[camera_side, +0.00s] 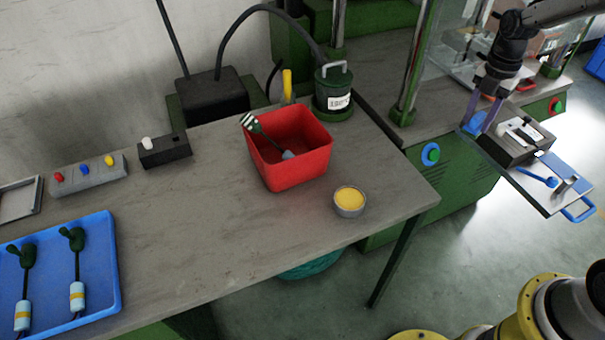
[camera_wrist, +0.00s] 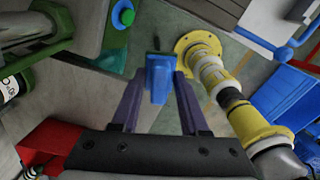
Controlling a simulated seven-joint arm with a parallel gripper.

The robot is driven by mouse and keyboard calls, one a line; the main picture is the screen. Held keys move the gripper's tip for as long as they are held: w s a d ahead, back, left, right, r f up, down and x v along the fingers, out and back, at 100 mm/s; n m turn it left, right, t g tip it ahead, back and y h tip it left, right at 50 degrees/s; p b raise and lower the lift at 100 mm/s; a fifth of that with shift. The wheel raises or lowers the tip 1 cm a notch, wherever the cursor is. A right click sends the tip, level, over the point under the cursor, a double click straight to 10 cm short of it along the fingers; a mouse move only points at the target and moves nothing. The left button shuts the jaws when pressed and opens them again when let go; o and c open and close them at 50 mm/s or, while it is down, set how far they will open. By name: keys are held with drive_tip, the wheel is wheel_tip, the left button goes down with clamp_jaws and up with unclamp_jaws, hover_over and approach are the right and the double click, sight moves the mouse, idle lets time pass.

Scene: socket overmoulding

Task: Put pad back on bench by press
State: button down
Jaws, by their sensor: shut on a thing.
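My gripper (camera_side: 480,124) is at the right of the side view, over the left edge of the press's slide-out plate. It is shut on a small blue pad (camera_side: 474,121). In the wrist view the pad (camera_wrist: 160,76) sits between the two purple fingers of my gripper (camera_wrist: 158,84). The dark mould block (camera_side: 512,146) lies just right of the pad; I cannot tell whether they touch. The grey bench (camera_side: 220,225) fills the left and middle of the side view. The green press (camera_side: 450,178) stands to its right.
On the bench stand a red bin (camera_side: 291,165) with a tool in it, a tin of yellow stuff (camera_side: 349,203), a green pot (camera_side: 333,92), a blue tray (camera_side: 103,255) with two cables, and button boxes (camera_side: 88,176). The bench's front right is clear. A blue handle (camera_side: 578,211) sticks out from the plate.

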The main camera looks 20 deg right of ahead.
drive_tip(key=s+a+r+n, duration=0.2)
drive_tip(key=s+a+n, duration=0.3)
drive_tip(key=s+a, duration=1)
drive_tip(key=shift+n, duration=0.3)
drive_tip(key=w+a+f, duration=0.1)
drive_tip(key=w+f, duration=0.2)
drive_tip(key=w, duration=0.2)
drive_tip(key=w+a+f, duration=0.2)
drive_tip(key=w+f, duration=0.1)
drive_tip(key=w, duration=0.2)
drive_tip(key=w+a+f, duration=0.2)
drive_tip(key=w+f, duration=0.1)
drive_tip(key=w, duration=0.2)
drive_tip(key=shift+f, duration=0.1)
drive_tip(key=shift+w+f, duration=0.15)
drive_tip(key=shift+f, duration=0.1)
drive_tip(key=shift+w+a+f, duration=0.1)
drive_tip(key=shift+f, duration=1.55)
drive_tip(key=shift+f, duration=0.1)
drive_tip(key=shift+c, duration=2.1)
unclamp_jaws()
